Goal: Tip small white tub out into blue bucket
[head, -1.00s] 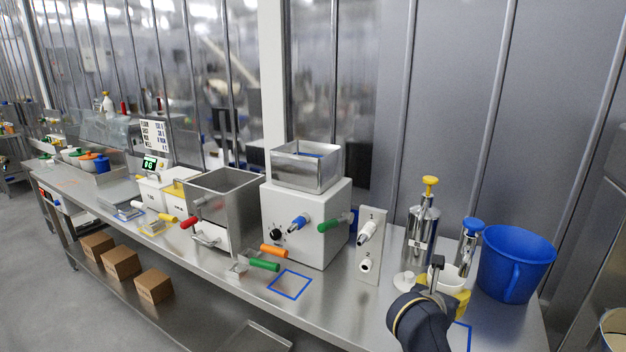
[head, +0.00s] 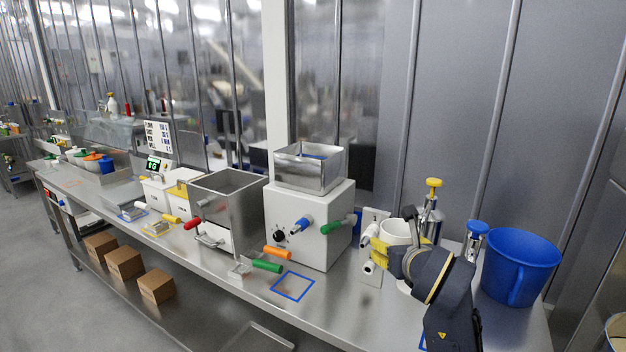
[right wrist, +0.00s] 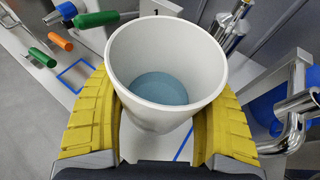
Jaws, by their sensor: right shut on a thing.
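The small white tub (head: 396,233) is held upright or nearly so in my right gripper (head: 407,258), left of the blue bucket. In the right wrist view the tub (right wrist: 124,61) sits between the two yellow fingers of the gripper (right wrist: 160,125), and a blue-grey filling (right wrist: 166,88) shows at its bottom. The blue bucket (head: 519,262) stands upright on the right end of the bench; its handle faces the front. It shows partly in the right wrist view (right wrist: 265,110), behind metal tubing. My left gripper is out of view.
Pump dispensers with yellow (head: 432,184) and blue (head: 477,228) tops stand behind and between the tub and the bucket. A white machine (head: 309,226) with coloured handles stands to the left. A blue square outline (head: 293,286) marks clear bench in front of it.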

